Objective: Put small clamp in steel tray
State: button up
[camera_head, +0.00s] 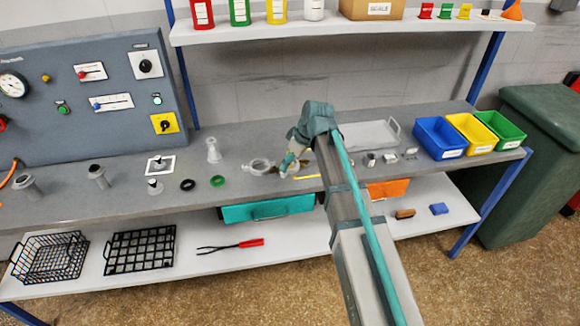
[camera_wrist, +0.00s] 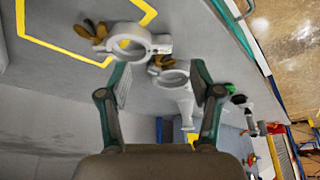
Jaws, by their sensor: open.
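Two pale ring clamps with brass wing nuts lie on the grey bench. In the wrist view one clamp (camera_wrist: 128,43) is nearer the top, and the other clamp (camera_wrist: 174,78) shows between my fingers. I cannot surely tell which is the small one. In the head view a clamp (camera_head: 258,166) lies just left of my gripper (camera_head: 287,164); the other is largely hidden by it. My gripper (camera_wrist: 160,76) is open and empty, low over the bench. The steel tray (camera_head: 372,134) is shallow and appears empty, behind and right of my gripper, partly hidden by my arm.
A clear cone-shaped piece (camera_head: 213,152) and black (camera_head: 187,185) and green (camera_head: 217,181) rings lie left of the clamps. Small metal parts (camera_head: 390,158) lie in front of the tray. Blue, yellow and green bins (camera_head: 438,137) stand right. A shelf (camera_head: 330,28) runs above.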

jog(key=shift+p+x, duration=0.95)
jog(key=shift+x, duration=1.9)
jog(key=shift+a, duration=0.1)
grip_shut()
jog(key=shift+r, duration=0.15)
